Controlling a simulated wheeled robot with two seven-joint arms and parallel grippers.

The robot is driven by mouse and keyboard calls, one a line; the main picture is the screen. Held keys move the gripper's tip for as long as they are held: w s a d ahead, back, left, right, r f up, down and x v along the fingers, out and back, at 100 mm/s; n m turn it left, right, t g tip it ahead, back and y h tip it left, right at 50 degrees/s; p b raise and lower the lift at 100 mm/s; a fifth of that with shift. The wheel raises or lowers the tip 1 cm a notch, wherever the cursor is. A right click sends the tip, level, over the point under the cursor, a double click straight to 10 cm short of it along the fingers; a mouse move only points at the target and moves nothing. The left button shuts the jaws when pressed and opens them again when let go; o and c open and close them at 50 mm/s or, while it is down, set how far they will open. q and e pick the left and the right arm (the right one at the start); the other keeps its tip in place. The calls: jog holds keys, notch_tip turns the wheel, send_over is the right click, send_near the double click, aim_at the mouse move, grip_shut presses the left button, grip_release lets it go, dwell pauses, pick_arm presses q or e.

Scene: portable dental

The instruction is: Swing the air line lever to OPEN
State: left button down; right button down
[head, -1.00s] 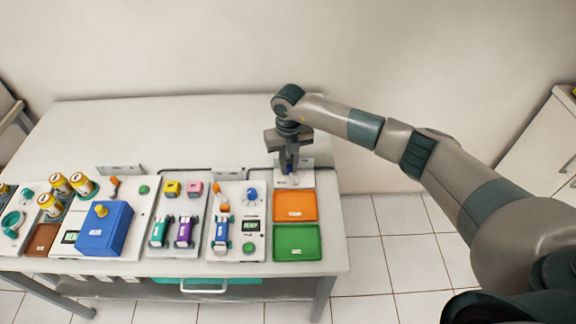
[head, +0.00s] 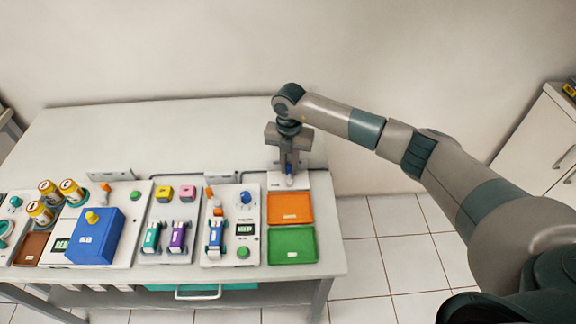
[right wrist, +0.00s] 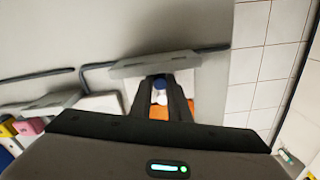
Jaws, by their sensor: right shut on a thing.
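My right gripper (head: 290,176) points down at the back right of the table, over a small white panel (head: 308,181). It is shut on a blue-tipped part, which I take to be the air line lever (head: 290,182). In the right wrist view the blue knob (right wrist: 160,83) shows between the two dark fingers (right wrist: 160,95). The fingers hide most of the lever, and I cannot read any OPEN mark. My left gripper is not in view.
An orange tray (head: 290,208) and a green tray (head: 292,245) lie in front of the panel. To the left are a panel with a blue knob (head: 246,198), small coloured carts and a blue box (head: 95,238). The table's back is clear.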

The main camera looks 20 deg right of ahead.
jog(key=shift+r, duration=0.1)
jog(key=c, duration=1.7)
grip_release()
jog(key=shift+o, duration=0.2)
jog(key=shift+a+n, duration=0.15)
jog(key=shift+n, duration=0.15)
